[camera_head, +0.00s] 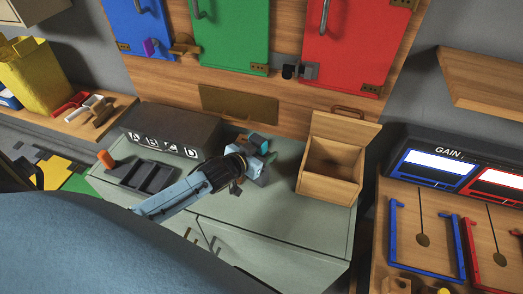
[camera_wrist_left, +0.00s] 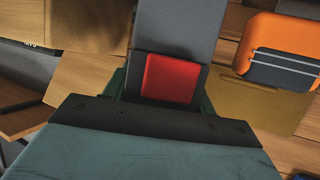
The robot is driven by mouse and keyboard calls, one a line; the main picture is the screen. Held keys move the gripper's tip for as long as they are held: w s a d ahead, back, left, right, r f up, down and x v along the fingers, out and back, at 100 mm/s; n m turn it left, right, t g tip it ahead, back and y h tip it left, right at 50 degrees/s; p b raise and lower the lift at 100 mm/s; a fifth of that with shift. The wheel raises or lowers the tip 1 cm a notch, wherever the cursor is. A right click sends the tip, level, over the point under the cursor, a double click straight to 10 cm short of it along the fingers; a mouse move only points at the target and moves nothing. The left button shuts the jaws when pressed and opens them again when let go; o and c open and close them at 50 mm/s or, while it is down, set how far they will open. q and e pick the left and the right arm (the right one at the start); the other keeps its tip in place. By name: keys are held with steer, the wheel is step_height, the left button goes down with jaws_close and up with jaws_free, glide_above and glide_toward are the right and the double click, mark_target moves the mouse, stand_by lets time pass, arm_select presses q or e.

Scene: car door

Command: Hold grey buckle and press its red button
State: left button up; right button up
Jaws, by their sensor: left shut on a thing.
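The grey buckle (camera_wrist_left: 174,30) fills the top middle of the left wrist view. Its square red button (camera_wrist_left: 170,79) faces the camera, just beyond the dark edge of my gripper's palm. My left gripper (camera_head: 259,161) is over the grey-green cabinet top in the head view, at the end of my light blue arm. It is shut on the buckle; green finger edges show on both sides of the button in the wrist view. In the head view the gripper hides most of the buckle, and the button cannot be made out. My right gripper is not in view.
On the cabinet top (camera_head: 285,215), an open wooden box (camera_head: 328,187) stands right of my gripper. A black lettered box (camera_head: 170,128) and a dark tray (camera_head: 147,177) lie to the left. Blue, green and red (camera_head: 350,40) doors are on the wooden panel behind.

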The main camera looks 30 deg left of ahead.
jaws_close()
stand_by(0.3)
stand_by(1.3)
